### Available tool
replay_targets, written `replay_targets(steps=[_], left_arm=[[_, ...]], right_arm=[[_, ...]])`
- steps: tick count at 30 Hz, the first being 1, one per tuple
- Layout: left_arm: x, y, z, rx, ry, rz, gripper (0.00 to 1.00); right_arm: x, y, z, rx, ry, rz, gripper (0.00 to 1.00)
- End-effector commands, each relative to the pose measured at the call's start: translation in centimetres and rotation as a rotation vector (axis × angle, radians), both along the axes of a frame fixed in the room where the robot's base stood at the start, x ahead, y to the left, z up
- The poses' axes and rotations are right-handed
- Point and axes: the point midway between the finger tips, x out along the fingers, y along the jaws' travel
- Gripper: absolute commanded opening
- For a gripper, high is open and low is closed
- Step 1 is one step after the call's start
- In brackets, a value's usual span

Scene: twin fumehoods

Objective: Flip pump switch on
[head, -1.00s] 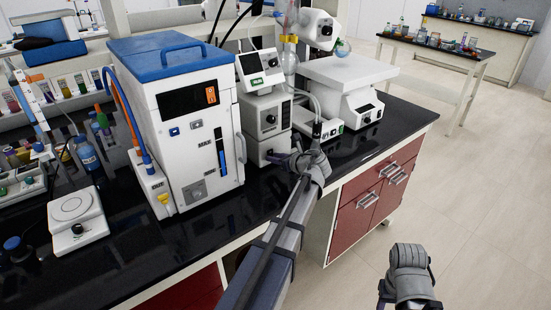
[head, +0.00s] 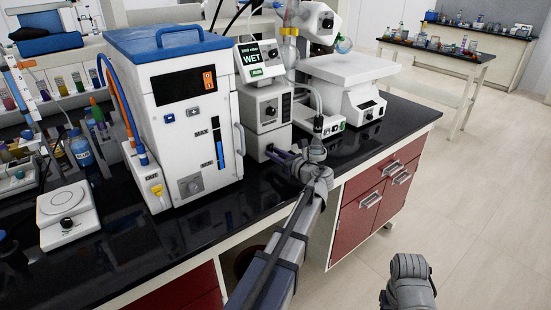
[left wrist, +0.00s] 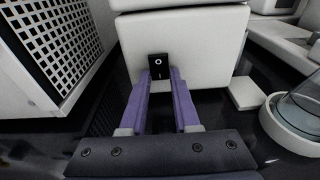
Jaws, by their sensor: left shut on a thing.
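The pump (head: 264,110) is a stack of white boxes on the black bench, right of the big blue-lidded unit. The pump switch (left wrist: 158,66) is a small black rocker plate with a white circle mark, low on the white box face in the left wrist view. My left gripper (head: 274,154) reaches the pump's lower front. In the left wrist view its purple fingers (left wrist: 160,82) are at both sides of the switch, shut on it. My right gripper is out of view; only part of my right arm shows.
The white blue-lidded unit (head: 190,120) stands close left of the pump. A glass vessel (left wrist: 296,118) is right of my fingers. The floor (head: 470,230) at right is clear.

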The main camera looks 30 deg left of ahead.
Motion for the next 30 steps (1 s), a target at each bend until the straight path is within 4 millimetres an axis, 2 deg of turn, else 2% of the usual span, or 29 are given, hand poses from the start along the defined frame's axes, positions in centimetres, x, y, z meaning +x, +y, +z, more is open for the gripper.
replay_targets(steps=[6, 7, 14, 23, 30], left_arm=[[0.0, 0.0, 0.0, -0.001, 0.0, 0.001, 0.0], [0.0, 0.0, 0.0, -0.001, 0.0, 0.001, 0.32], [0.0, 0.0, 0.0, -0.002, 0.0, 0.0, 0.58], [-0.1, -0.3, 0.1, -0.002, 0.001, -0.001, 0.6], [-1.5, -3.5, 0.6, -0.002, 0.0, -0.003, 0.6]], right_arm=[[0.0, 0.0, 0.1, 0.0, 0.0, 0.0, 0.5], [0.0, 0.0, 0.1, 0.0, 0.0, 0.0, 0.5], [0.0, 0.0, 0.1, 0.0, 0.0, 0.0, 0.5], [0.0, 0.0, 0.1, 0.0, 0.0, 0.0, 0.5], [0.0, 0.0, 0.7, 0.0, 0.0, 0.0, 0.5]])
